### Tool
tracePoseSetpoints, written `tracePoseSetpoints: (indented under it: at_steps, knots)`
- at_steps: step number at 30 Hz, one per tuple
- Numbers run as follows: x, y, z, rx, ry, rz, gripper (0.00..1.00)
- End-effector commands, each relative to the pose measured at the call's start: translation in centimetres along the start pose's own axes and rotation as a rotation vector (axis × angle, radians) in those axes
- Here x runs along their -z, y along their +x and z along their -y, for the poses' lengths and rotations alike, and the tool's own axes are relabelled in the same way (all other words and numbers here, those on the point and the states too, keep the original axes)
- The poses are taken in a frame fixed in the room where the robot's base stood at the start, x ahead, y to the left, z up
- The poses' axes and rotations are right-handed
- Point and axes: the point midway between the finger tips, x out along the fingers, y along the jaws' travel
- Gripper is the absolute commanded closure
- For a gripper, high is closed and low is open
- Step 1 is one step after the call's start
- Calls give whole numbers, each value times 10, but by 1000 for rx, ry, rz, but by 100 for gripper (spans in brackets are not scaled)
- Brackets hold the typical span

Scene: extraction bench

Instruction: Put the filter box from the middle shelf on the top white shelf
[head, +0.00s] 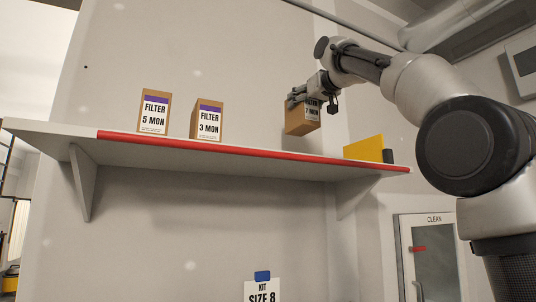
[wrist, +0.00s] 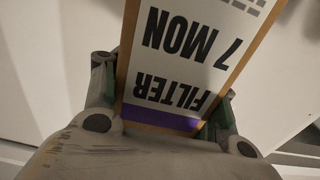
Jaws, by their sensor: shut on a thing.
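My gripper (head: 312,94) is shut on a brown filter box (head: 300,122) with a white label, in the right half of the head view. The box is held in the air above the right part of the white shelf (head: 120,146), tilted, and its underside shows. In the wrist view the box (wrist: 190,62) fills the middle between the two fingers, its label upside down and reading "FILTER 7 MON" with a purple band. Whether the box touches the shelf cannot be seen clearly, but it appears apart from it.
Two filter boxes stand on the shelf's left part: "5 MON" (head: 154,112) and "3 MON" (head: 207,120). A yellow block (head: 363,149) and a dark object (head: 388,156) are at the shelf's right end. A red strip (head: 230,152) edges the shelf. The shelf between is clear.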

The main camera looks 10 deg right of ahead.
Motion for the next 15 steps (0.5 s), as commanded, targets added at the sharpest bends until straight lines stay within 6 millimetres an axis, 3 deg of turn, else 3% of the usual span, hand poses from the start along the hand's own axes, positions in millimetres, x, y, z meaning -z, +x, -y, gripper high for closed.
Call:
tracePoseSetpoints:
  at_steps: [6,15]
  knots:
    - [-37,1,0,0,0,6,76]
    - [-72,1,0,0,0,6,76]
